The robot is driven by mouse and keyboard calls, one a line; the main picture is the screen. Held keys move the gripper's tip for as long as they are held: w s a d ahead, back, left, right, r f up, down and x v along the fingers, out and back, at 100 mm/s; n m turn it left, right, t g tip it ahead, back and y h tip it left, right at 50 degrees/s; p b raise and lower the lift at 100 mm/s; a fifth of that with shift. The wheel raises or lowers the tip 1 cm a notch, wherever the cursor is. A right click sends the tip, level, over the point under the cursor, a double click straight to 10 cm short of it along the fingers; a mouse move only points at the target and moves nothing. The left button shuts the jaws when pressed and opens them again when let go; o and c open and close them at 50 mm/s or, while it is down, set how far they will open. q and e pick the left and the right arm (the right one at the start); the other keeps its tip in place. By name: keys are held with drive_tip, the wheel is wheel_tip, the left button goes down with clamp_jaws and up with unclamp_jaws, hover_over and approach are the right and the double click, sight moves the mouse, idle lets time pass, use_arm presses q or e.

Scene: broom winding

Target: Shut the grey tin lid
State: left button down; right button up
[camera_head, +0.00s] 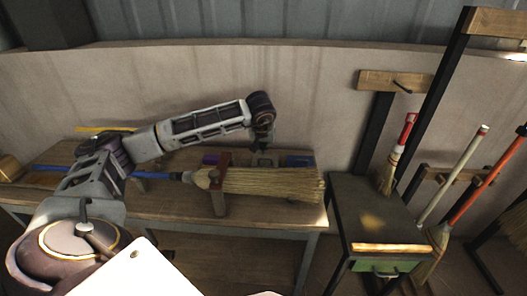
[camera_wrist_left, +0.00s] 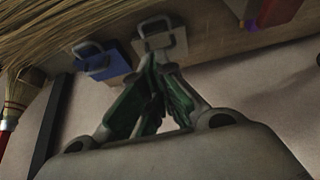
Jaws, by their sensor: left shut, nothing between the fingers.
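In the left wrist view, a grey tin (camera_wrist_left: 162,38) with a loop handle is right at my left fingertips (camera_wrist_left: 158,64). Whether the fingertips touch it, and how far its lid stands open, I cannot tell. In the head view my left gripper (camera_head: 262,153) points down behind the broom bristles at the back of the bench, and the grey tin is mostly hidden there. The left gripper's fingers are together with nothing between them. My right gripper is not in view.
A blue tin (camera_head: 300,160) stands right of the gripper; it shows in the wrist view (camera_wrist_left: 105,62) with a grey handle. A purple tin (camera_head: 210,159) is left. A side table (camera_head: 375,215) stands right.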

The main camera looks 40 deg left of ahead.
use_arm(q)
drive_tip(key=shift+v, duration=1.9)
drive_tip(key=shift+f, duration=0.1)
